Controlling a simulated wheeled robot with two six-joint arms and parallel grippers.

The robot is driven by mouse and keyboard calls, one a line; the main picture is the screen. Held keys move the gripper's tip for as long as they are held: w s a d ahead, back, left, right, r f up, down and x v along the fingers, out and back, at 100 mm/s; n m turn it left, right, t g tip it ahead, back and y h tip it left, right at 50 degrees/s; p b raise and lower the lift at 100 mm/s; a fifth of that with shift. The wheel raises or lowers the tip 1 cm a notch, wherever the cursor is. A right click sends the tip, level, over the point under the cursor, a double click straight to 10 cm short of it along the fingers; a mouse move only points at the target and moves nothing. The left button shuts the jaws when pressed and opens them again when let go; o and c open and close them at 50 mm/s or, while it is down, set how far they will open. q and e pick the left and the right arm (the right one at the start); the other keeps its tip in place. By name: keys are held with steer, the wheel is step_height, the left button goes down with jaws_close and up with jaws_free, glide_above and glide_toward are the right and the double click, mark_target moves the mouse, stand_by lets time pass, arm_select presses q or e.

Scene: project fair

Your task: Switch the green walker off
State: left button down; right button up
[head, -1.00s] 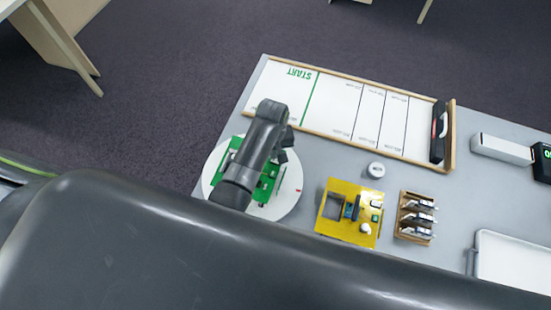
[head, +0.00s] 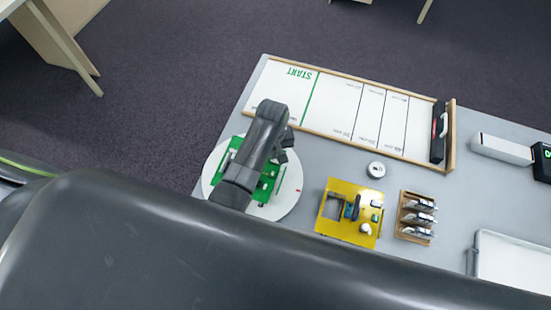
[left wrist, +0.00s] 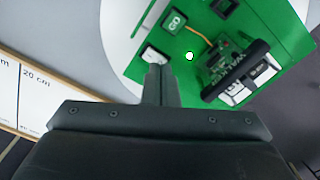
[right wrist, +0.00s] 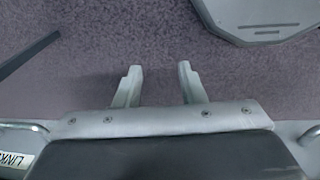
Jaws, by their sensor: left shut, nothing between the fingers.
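The green walker (head: 290,188) lies on a round white disc (head: 290,209) at the table's left end, partly hidden by my left arm. In the left wrist view the walker (left wrist: 188,80) shows as a green board with a green GO button (left wrist: 174,21), a small white-topped rocker part (left wrist: 153,56) and a black-strapped module (left wrist: 236,78). My left gripper (left wrist: 159,72) is shut and empty, its tips right at the rocker part; I cannot tell whether they touch it. My right gripper (right wrist: 157,72) is open and empty above the carpet.
A yellow board (head: 340,229) with parts lies right of the disc, beside a wooden rack (head: 403,227). A round white device (head: 376,170) stands behind them. A marked START track (head: 333,100) runs along the back. A white tray (head: 478,262) is at the right.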

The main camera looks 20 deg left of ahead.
arm_select(q)
steer(key=shift+f+b, duration=0.45)
steer(key=shift+f, duration=0.5)
stand_by(0.3)
step_height(320, 180, up, 3)
steer(key=p, duration=0.3)
steer(key=shift+f, duration=0.1)
steer(key=shift+r+b, duration=0.25)
steer(key=shift+b, duration=0.05)
steer(key=shift+r, duration=1.9)
